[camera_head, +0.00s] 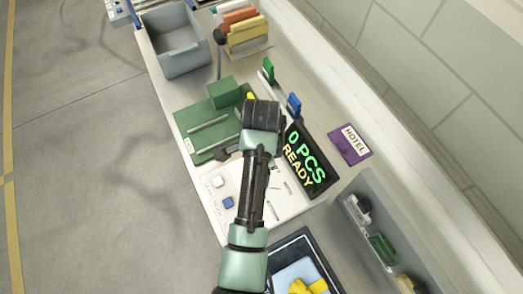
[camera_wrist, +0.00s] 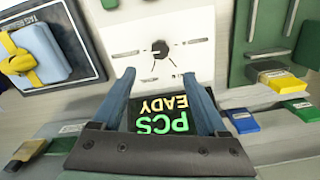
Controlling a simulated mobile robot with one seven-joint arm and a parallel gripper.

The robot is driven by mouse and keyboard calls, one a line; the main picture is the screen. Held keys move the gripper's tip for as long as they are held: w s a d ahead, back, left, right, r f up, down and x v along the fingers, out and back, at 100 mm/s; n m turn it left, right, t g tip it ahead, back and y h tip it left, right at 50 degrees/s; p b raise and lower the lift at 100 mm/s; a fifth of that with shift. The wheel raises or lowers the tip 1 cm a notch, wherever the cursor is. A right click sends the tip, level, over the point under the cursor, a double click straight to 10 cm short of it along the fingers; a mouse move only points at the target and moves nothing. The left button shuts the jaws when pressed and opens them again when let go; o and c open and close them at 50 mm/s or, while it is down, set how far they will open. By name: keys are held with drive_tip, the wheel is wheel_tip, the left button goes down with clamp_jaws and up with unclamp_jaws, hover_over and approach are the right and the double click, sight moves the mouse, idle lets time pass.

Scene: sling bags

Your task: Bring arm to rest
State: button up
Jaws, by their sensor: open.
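My arm (camera_head: 252,190) reaches up over the bench from the bottom of the head view, its wrist end (camera_head: 262,118) above the right part of the green fixture board. In the wrist view my gripper (camera_wrist: 159,76) is open, its two blue-grey fingers apart with nothing held between them. The fingers point toward a white panel (camera_wrist: 120,40) with a dark round mark. The display reading "PCS READY" (camera_wrist: 165,115) shows between and behind the fingers. The fingertips are mostly hidden by the arm in the head view.
The green board (camera_head: 205,118), display (camera_head: 305,160), purple HOTEL card (camera_head: 350,144) and grey bin (camera_head: 178,45) are on the bench. A dark tray with a blue box and yellow ribbon (camera_head: 307,287) lies at the bottom. A grey rack (camera_head: 375,215) stands right. Floor at left is clear.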

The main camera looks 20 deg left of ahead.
drive_tip(key=shift+r, duration=1)
